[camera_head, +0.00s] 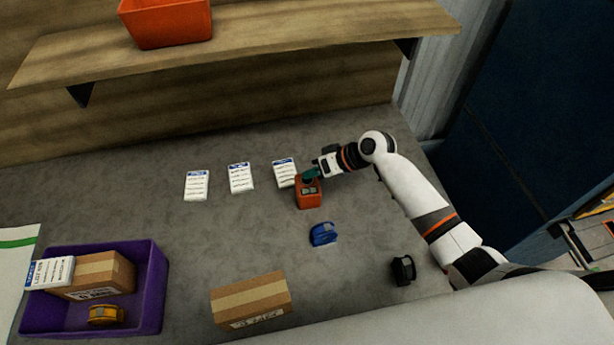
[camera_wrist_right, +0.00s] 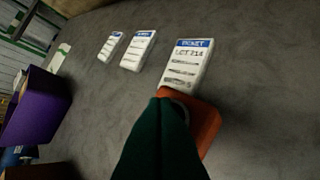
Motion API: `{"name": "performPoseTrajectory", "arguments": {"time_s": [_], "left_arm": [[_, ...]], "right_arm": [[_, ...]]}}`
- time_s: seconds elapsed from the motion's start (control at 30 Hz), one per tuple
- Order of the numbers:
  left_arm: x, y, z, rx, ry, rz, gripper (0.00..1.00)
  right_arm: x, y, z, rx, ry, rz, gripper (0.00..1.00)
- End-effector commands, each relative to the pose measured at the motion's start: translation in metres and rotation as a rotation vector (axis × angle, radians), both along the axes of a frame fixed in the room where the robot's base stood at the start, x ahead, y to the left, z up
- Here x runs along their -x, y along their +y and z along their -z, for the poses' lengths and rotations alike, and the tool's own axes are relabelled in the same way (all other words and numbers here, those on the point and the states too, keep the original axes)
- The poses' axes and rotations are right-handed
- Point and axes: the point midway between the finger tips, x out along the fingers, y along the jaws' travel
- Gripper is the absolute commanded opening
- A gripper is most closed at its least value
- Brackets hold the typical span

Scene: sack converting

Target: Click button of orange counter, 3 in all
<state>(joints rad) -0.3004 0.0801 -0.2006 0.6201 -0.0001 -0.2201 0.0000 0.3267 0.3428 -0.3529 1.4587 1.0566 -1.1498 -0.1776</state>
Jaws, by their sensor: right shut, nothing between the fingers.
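The orange counter (camera_head: 309,194) stands on the grey table, in front of the rightmost ticket. Its orange body also shows in the right wrist view (camera_wrist_right: 207,123), partly hidden behind my fingers. My right gripper (camera_head: 311,174) is shut and empty, with its dark green fingertips over the top of the counter. The fingers (camera_wrist_right: 162,135) cover the counter's top in the right wrist view, so the button is hidden and I cannot tell if they touch it. My left gripper is in neither view.
Three white tickets (camera_head: 241,178) lie behind and left of the counter. A blue tape dispenser (camera_head: 323,234), a black one (camera_head: 403,270) and a cardboard box (camera_head: 251,302) are nearer. A purple bin (camera_head: 155,290) stands front left. A wooden shelf (camera_head: 250,40) with an orange bin (camera_head: 166,22) overhangs the back.

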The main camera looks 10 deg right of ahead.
Motion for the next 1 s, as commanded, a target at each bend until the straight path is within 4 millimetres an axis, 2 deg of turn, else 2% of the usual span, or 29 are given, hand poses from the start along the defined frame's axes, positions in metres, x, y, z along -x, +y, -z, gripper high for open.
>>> {"name": "performPoseTrajectory", "arguments": {"time_s": [0.3,0.7,1.0], "left_arm": [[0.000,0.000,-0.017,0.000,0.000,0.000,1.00],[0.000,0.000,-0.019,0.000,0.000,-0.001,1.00],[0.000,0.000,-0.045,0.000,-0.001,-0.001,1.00]], "right_arm": [[0.001,0.000,-0.017,0.002,0.002,-0.001,0.00],[0.000,0.000,-0.019,0.000,0.001,-0.001,0.00],[0.000,0.000,-0.047,0.001,0.000,-0.001,0.00]]}}
